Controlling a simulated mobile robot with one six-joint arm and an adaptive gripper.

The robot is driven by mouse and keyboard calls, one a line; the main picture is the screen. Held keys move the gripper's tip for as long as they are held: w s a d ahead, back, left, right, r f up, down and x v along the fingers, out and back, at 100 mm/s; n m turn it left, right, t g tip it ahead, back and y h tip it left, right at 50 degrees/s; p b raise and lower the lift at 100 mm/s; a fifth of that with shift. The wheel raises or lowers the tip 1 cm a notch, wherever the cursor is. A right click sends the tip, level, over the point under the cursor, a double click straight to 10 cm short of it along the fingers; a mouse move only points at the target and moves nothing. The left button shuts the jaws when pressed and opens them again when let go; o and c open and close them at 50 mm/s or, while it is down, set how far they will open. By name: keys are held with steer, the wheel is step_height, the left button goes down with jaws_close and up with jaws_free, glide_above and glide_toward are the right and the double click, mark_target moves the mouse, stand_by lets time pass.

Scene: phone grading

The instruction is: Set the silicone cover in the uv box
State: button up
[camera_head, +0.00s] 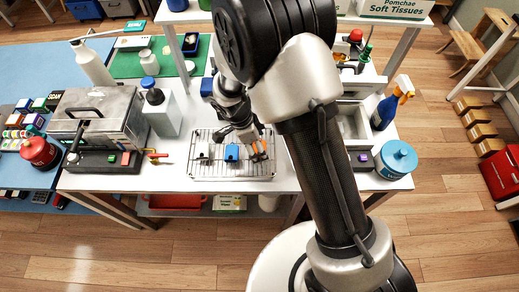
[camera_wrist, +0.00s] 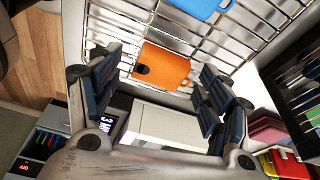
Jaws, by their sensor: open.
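Phone covers lie on a wire rack (camera_head: 215,176) on the white table: a dark one (camera_head: 203,156), a blue one (camera_head: 232,152) and an orange one (camera_head: 257,156). I cannot tell which the task means. My gripper (camera_head: 250,137) is open just above the orange cover and partly hides it. In the wrist view the orange cover (camera_wrist: 162,68) lies flat, seen between the open fingers (camera_wrist: 155,95), and nothing is held. The blue cover (camera_wrist: 200,6) is at the top edge. A white open box (camera_head: 354,122) right of the rack, partly behind my arm, looks like the uv box.
A white bottle with a dark cap (camera_head: 163,116) and a grey metal case (camera_head: 100,112) stand left of the rack. A spray bottle (camera_head: 392,103) and a blue tub (camera_head: 396,160) stand at the table's right end. A green mat (camera_head: 125,65) lies behind.

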steer(key=shift+d+f, duration=0.1)
steer(key=shift+f, duration=0.25)
steer(key=shift+c, duration=0.5)
steer(key=c, duration=1)
steer(key=shift+r, duration=0.1)
